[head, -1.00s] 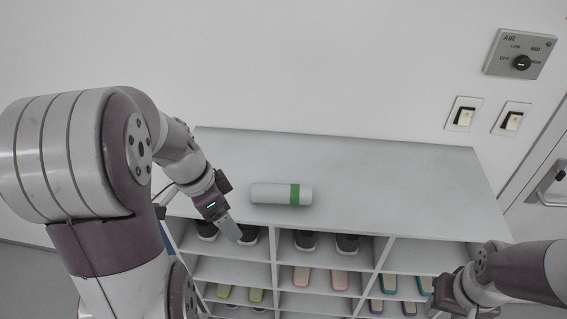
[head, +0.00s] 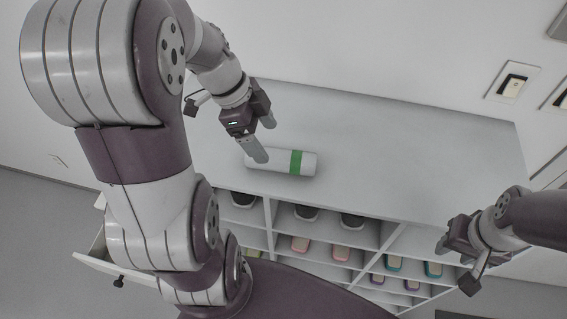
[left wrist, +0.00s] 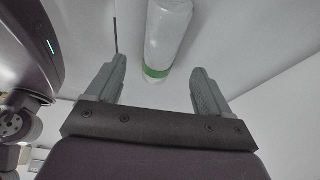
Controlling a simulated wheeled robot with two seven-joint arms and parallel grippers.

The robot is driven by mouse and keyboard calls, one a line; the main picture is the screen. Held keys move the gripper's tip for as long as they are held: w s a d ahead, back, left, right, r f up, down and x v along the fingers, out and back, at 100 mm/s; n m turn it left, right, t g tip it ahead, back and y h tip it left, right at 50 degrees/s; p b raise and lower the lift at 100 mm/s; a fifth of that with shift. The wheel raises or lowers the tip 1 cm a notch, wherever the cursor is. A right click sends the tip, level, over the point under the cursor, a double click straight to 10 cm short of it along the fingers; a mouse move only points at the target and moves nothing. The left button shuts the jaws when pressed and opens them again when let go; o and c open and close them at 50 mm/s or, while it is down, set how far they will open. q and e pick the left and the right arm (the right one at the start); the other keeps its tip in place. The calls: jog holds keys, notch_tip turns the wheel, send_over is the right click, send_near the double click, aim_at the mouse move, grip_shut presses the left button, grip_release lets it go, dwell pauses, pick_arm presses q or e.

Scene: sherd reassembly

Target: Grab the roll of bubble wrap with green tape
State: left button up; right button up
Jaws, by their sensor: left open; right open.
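The roll of bubble wrap (head: 281,161) is a whitish cylinder with a green tape band (head: 296,162) near its right end. It lies on its side on top of the white shelf unit, near the front edge. My left gripper (head: 265,139) is open, and its fingers are over the roll's left part in the head view. In the left wrist view the roll (left wrist: 166,35) lies beyond and between the open fingers (left wrist: 157,84), its green band nearest to me. The fingers hold nothing. My right gripper (head: 442,250) is at the lower right, away from the roll, with its fingertips partly hard to make out.
The shelf top (head: 400,150) is clear around the roll. Cubbies below hold dark shoes (head: 305,212) and several coloured slippers (head: 341,252). Wall switches (head: 512,84) are at the upper right. An open drawer (head: 105,262) shows at the lower left.

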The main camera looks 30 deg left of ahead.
aim_at(276, 153)
pick_arm(q)
jog(key=shift+s+d+f+b, duration=0.2)
jog(key=shift+f+b, duration=0.05)
jog(key=shift+f, duration=0.3)
jog(key=shift+s+d+f+b, duration=0.15)
jog(key=shift+f+b, duration=0.05)
jog(key=shift+f, duration=0.3)
jog(key=shift+d+f, duration=0.15)
jog(key=shift+d, duration=0.05)
jog(key=shift+w+d+f+b, duration=0.25)
jog(key=shift+w+f+b, duration=0.2)
jog(key=shift+f+b, duration=0.35)
jog(key=shift+w+d+f+p, duration=0.15)
jog(key=shift+w+d+p, duration=0.2)
jog(key=shift+p, duration=0.55)
jog(key=x, duration=0.2)
jog(key=shift+w+a+f, duration=0.1)
jog(key=shift+w+f, duration=0.1)
jog(key=shift+f, duration=0.2)
jog(key=shift+s, duration=0.35)
jog(key=shift+c, duration=0.9)
jog(key=shift+w+f, duration=0.1)
jog(key=c, duration=0.9)
pick_arm(e)
notch_tip(276, 153, down, 2)
jog(key=shift+w+d+f, duration=0.1)
jog(key=shift+f, duration=0.05)
